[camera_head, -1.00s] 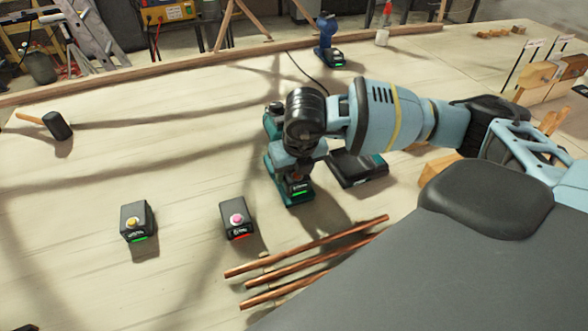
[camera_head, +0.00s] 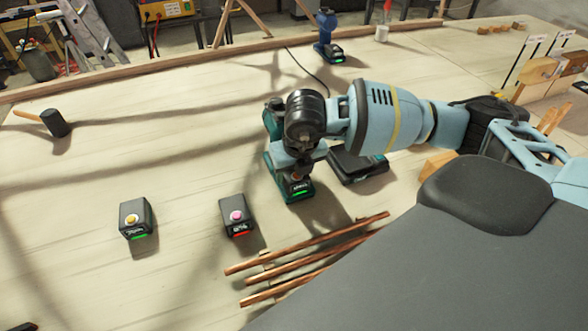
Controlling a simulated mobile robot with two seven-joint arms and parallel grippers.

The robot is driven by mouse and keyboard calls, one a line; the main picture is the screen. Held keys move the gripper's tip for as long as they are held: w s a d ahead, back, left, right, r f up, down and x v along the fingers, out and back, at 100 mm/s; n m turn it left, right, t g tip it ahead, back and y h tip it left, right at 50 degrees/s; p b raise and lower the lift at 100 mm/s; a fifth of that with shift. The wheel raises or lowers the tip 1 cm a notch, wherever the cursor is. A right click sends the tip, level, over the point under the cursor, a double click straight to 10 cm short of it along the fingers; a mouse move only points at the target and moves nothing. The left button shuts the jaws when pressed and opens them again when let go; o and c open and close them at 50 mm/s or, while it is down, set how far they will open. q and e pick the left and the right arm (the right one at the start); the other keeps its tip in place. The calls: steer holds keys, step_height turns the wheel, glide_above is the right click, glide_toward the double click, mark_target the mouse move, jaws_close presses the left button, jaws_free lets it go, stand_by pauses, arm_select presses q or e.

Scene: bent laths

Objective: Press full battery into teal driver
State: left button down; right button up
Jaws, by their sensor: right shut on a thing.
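The teal driver (camera_head: 269,124) is on the bench, largely hidden behind my right gripper and wrist. My right gripper (camera_head: 297,167) points down and is shut on a dark battery (camera_head: 297,188) with a lit green strip, at the driver's teal foot. The battery appears to be at the foot; how fully it is seated cannot be told. My left gripper is not in view.
A black and teal charger (camera_head: 358,166) is just right of the driver. Copper-coloured rods (camera_head: 300,262) lie in front. A mallet (camera_head: 55,123) lies at left and a blue driver (camera_head: 327,38) stands at the back. The left middle of the bench is clear.

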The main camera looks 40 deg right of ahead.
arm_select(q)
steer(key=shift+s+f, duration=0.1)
arm_select(e)
steer(key=shift+f, duration=0.2)
stand_by(0.5)
steer(key=o, duration=1.3)
steer(key=shift+s+f, duration=0.1)
steer(key=shift+s+f, duration=0.1)
steer(key=shift+w+r+p, duration=0.2)
steer(key=shift+r+p, duration=1.4)
steer(key=shift+r, duration=2.2)
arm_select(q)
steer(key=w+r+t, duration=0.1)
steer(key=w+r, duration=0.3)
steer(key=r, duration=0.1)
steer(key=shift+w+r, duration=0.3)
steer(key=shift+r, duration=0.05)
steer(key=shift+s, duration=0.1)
arm_select(e)
steer(key=shift+f, duration=0.15)
